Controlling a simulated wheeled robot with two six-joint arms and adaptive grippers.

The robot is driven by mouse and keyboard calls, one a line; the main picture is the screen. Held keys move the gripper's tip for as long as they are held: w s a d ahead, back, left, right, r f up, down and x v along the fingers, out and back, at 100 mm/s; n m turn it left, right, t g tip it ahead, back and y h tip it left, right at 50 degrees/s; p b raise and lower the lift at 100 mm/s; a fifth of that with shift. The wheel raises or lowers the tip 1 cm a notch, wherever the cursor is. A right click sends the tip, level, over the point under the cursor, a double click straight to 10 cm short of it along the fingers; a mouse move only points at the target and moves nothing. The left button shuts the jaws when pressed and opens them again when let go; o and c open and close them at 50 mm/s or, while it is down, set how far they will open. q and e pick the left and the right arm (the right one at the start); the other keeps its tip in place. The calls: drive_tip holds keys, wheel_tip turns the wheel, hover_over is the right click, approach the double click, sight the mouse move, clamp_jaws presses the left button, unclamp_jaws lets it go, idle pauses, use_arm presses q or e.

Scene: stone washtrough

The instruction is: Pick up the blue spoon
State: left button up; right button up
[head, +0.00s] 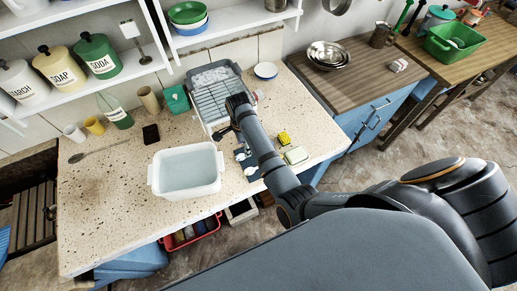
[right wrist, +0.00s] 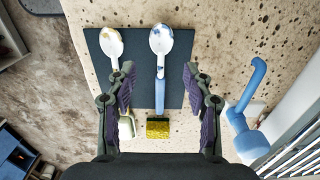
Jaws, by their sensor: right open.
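In the right wrist view, a spoon with a blue handle and a white, blue-smeared bowl (right wrist: 160,42) lies on a dark mat (right wrist: 138,68). My right gripper (right wrist: 162,82) is open above it, one finger on each side of the handle and nothing held. A second spoon, with a white bowl stained yellowish (right wrist: 111,43), lies to its left; the left finger hides part of its handle. In the head view, the mat and spoon bowls show small beside the arm, and the arm partly hides the gripper. My left gripper is not in view.
A yellow sponge (right wrist: 158,128) and a pale green soap dish (head: 296,155) lie beyond the handle ends. A blue curved-handled object (right wrist: 245,115) lies near the right finger, by the drying rack (head: 217,95). A white basin (head: 187,171) stands left of the mat.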

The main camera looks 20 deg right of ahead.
drive_tip(key=shift+f, duration=0.4)
wheel_tip(320, 180, down, 4)
drive_tip(key=shift+w+f+p, duration=0.1)
drive_tip(key=shift+f+p, duration=0.15)
drive_tip(key=shift+p, duration=0.3)
drive_tip(key=c, duration=1)
drive_tip(key=shift+r, duration=0.15)
